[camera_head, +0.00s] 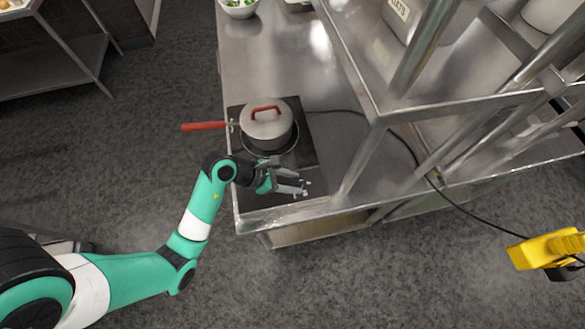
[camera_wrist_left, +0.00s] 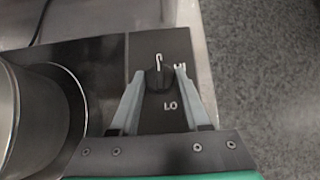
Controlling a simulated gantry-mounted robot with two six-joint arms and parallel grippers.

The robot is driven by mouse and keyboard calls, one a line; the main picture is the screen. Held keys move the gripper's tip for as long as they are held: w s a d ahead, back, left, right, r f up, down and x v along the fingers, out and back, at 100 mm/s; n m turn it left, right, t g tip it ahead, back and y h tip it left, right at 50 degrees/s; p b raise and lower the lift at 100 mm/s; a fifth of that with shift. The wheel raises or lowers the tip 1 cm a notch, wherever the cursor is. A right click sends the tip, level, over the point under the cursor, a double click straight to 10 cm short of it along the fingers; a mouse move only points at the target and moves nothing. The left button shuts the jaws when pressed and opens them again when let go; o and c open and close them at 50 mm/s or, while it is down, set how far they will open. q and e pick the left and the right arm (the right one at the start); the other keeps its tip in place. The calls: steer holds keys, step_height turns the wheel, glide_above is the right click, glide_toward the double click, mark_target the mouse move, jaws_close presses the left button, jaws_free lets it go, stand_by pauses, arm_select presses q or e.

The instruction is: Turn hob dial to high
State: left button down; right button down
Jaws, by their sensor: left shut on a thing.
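The black hob dial (camera_wrist_left: 158,79) sits on the dark hob surface in the left wrist view, with HI marked at its upper right, LO below it and another white mark above. I cannot tell which setting the dial points at. My left gripper (camera_wrist_left: 159,74) is shut on the dial, with one grey finger on each side. In the head view my left gripper (camera_head: 304,186) reaches over the front end of the black hob (camera_head: 306,152), and the dial cannot be made out there. My right gripper is in neither view.
A lidded metal pot (camera_head: 267,125) with a red handle stands on the hob; its side (camera_wrist_left: 22,112) is left of my gripper in the wrist view. Metal shelving (camera_head: 375,115) rises to the right. A cable runs across the steel counter (camera_head: 285,60) towards a yellow object (camera_head: 545,249).

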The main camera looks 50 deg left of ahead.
arm_select(q)
steer(key=shift+r, duration=0.1)
steer(key=shift+w+a+m+g+h+p, duration=0.1)
steer(key=shift+m+g+h+p, duration=0.2)
steer(key=shift+m+h+p, duration=0.4)
steer(key=shift+a+m+g+h, duration=0.1)
steer(key=shift+m+g+h, duration=0.3)
steer(key=shift+m, duration=0.4)
steer(key=shift+w+m+g+h, duration=0.15)
steer(key=shift+m+g+h, duration=0.3)
steer(key=shift+m, duration=0.55)
steer(key=m+g+h+b, duration=0.1)
steer(key=m+g+b, duration=0.1)
steer(key=m, duration=0.1)
steer(key=shift+w+a+b, duration=0.1)
steer(key=shift+w+b, duration=0.05)
steer(key=shift+b, duration=0.2)
steer(key=shift+m+g+h, duration=0.35)
steer(key=shift+m+g, duration=0.4)
steer(key=shift+m, duration=0.25)
steer(key=shift+w+m+g, duration=0.15)
steer(key=shift+m+g, duration=0.55)
steer(key=shift+m, duration=0.2)
